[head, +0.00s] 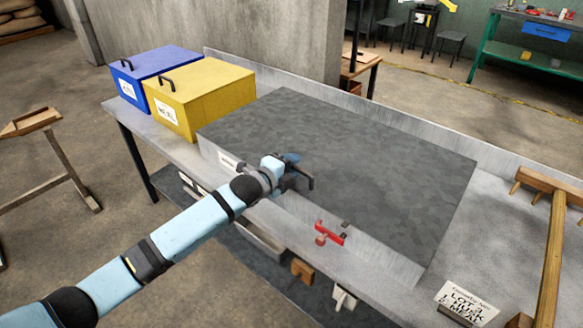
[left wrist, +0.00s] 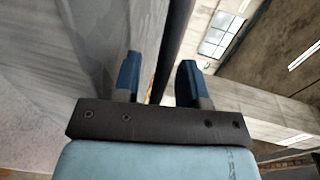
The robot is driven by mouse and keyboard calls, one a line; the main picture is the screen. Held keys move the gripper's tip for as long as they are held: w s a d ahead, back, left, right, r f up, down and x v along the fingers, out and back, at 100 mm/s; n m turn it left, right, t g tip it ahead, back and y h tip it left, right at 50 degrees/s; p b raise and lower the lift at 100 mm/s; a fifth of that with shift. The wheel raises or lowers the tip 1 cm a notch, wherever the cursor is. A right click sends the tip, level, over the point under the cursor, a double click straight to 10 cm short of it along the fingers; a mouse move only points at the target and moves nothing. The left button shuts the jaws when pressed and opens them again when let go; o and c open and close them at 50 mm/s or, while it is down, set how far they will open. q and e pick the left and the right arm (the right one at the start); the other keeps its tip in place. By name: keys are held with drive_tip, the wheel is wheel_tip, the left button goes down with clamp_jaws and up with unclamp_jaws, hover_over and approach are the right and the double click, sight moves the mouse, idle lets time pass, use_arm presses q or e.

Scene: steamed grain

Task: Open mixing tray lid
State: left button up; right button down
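The mixing tray is a wide metal box on the bench, its front wall (head: 345,245) pale grey. Its large dark mottled grey lid (head: 370,150) lies flat and closed on top. My left gripper (head: 293,170) is at the lid's front edge, near a black handle-like piece (head: 304,181). In the left wrist view the two blue fingers of my left gripper (left wrist: 158,72) stand apart, with a dark bar (left wrist: 174,40) seen between them. A gap shows beside the bar; contact is unclear. My right gripper is not in view.
A red latch-like part (head: 328,235) sits on the tray's front. A blue box (head: 150,66) and a yellow box (head: 205,92) stand at the left. A wooden rake (head: 555,245) and a label card (head: 467,303) are at the right. A grey wall (head: 230,30) rises behind.

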use_arm(q)
drive_tip(key=shift+w, duration=0.15)
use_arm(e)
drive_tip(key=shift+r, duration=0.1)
use_arm(q)
drive_tip(key=shift+c, duration=0.5)
